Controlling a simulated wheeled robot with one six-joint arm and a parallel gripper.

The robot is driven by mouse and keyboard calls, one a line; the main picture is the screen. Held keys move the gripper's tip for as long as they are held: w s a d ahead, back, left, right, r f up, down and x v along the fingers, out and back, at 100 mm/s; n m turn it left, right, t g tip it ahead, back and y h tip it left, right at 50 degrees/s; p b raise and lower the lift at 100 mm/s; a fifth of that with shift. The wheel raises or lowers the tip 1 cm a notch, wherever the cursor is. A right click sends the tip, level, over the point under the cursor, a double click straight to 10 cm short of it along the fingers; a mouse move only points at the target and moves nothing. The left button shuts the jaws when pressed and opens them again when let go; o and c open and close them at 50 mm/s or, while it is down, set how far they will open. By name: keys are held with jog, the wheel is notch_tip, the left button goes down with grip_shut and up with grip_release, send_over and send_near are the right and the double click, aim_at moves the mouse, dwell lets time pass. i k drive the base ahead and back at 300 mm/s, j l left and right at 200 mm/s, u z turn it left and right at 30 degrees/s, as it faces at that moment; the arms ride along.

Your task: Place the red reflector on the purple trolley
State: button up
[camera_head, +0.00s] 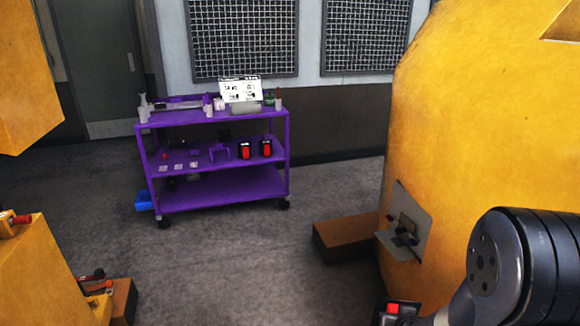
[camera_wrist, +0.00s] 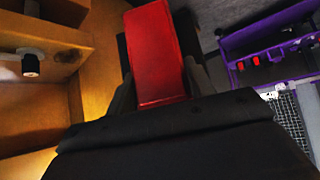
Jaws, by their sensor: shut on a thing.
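A red reflector (camera_wrist: 156,55) with a dark backing lies between the jaws of my gripper (camera_wrist: 160,90) in the wrist view. The gripper is shut on it. In the head view a small part of the red reflector (camera_head: 392,308) shows at the bottom edge, beside my arm; most of the gripper is out of frame there. The purple trolley (camera_head: 212,119) stands apart from the gripper, across the floor at left centre. It has a top and two lower shelves. The purple trolley also shows tilted at the right of the wrist view (camera_wrist: 265,38).
Two red-and-black pieces (camera_head: 245,151) stand on the trolley's middle shelf; its left part holds small items. A white sign (camera_head: 240,90) stands on the cluttered top. The bottom shelf looks bare. A large yellow casting (camera_head: 480,130) and brown block (camera_head: 345,236) flank open grey floor.

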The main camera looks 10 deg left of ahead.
aim_at(180, 114)
jog(key=i+j+u, duration=0.6)
jog(key=i+u, duration=0.2)
jog(key=i+j+u, duration=0.1)
jog(key=i+u, duration=0.3)
jog(key=i, duration=1.5)
jog(key=i+z, duration=0.1)
jog(key=i, duration=0.35)
jog(key=i+j+z, duration=0.1)
jog(key=i, duration=0.4)
jog(key=i+j+z, duration=0.1)
jog(key=i, duration=0.35)
jog(key=j, duration=0.1)
